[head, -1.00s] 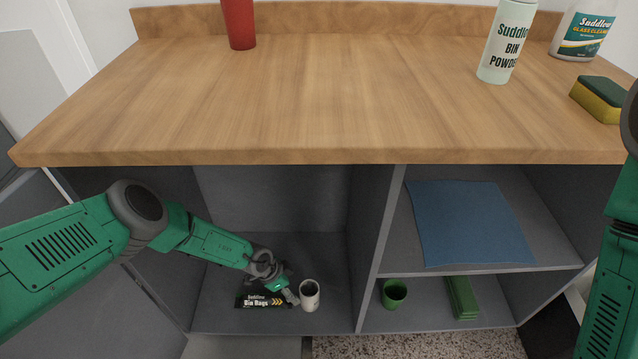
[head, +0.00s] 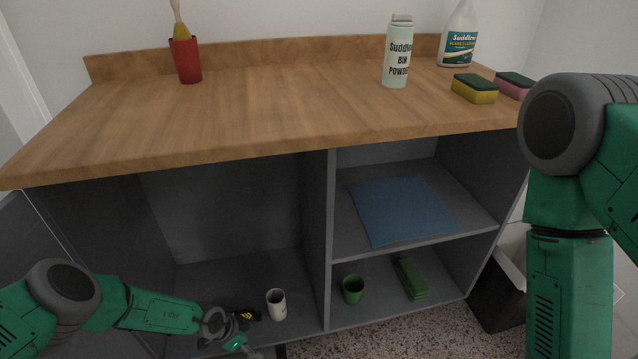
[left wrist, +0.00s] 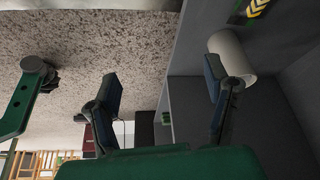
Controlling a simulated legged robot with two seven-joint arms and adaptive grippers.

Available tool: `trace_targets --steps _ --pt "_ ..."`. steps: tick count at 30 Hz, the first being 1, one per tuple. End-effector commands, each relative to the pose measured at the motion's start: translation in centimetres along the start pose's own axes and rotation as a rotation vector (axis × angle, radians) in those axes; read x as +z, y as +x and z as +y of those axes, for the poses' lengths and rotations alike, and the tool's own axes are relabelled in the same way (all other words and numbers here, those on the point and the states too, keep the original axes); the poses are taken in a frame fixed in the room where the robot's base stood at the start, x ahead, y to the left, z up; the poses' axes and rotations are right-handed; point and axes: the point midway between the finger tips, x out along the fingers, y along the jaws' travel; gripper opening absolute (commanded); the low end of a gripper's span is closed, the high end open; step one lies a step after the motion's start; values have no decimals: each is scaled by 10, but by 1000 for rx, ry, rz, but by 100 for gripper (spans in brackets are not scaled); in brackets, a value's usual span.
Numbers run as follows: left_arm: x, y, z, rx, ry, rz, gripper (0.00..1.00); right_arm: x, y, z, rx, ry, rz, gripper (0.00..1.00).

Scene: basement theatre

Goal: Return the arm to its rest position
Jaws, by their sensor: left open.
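My left gripper (head: 240,340) is low in the head view, at the front of the cabinet's left compartment. In the left wrist view its two dark fingers (left wrist: 160,85) stand wide apart with nothing between them. A white cup (head: 276,304) stands on the compartment floor just beyond it; in the left wrist view the cup (left wrist: 235,52) shows behind one finger. The black and yellow bin bags pack (head: 248,315) lies left of the cup, partly hidden by the gripper. My right arm stands at the right of the head view; its gripper is out of frame.
The wooden counter (head: 250,115) overhangs the compartments. A red cup (head: 186,62), bin powder (head: 397,55), a spray bottle (head: 459,35) and sponges (head: 474,90) stand on it. A blue cloth (head: 405,210) lies on the right shelf. A green cup (head: 353,290) stands below. Speckled floor lies in front.

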Motion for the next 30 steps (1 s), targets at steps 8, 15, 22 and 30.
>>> trace_targets --steps 8,15,22,30 --pt "-11 -12 38 81 380 -39 71 -1 -8 0 0 0 2 37" --pt "-12 -35 84 196 937 -79 71 -1 -19 0 0 0 0 37" --pt "5 -83 132 384 1772 -100 71 -2 -36 0 0 0 0 37" --pt "55 -206 164 -689 -2771 -52 71 -4 -68 0 0 0 0 37"
